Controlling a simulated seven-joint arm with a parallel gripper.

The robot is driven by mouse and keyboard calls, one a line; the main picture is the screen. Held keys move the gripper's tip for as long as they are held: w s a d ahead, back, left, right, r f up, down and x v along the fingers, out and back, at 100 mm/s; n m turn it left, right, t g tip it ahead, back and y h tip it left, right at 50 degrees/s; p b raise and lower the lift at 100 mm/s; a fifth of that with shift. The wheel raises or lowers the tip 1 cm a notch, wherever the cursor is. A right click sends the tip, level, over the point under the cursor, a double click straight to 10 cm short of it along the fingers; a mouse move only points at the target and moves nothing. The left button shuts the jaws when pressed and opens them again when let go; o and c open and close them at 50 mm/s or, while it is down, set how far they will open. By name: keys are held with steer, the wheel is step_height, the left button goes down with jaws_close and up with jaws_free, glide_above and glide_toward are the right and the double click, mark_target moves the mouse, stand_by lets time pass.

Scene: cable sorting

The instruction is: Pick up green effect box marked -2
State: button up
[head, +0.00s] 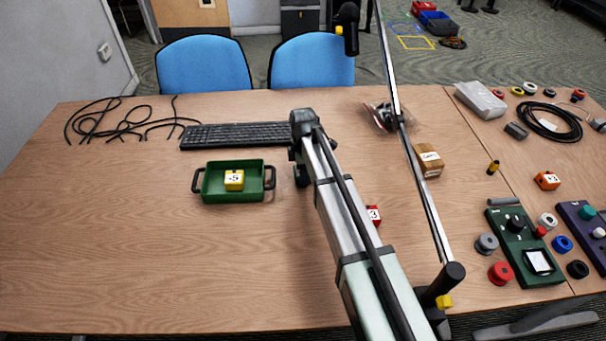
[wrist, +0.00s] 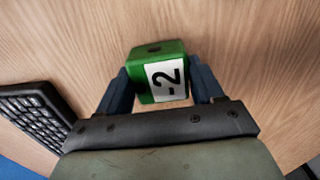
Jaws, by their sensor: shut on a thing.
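The green effect box (wrist: 150,75) has a white label reading -2 and a dark hole on top. It sits between the two fingers of my gripper (wrist: 163,88) in the wrist view, with a finger against each side. My gripper is shut on it. Bare wood shows around the box in that view; I cannot tell whether it touches the table. In the head view my gripper (head: 303,175) points down just right of the green tray, in front of the keyboard. The box itself is hidden behind my arm there.
A green tray (head: 232,198) with dark handles holds a yellow box (head: 234,180) marked -5. A black keyboard (head: 240,135) lies behind it. A red box (head: 374,215) marked 3 is partly behind my arm. The table's left front is clear.

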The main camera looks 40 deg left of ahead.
steer(key=c, duration=0.5)
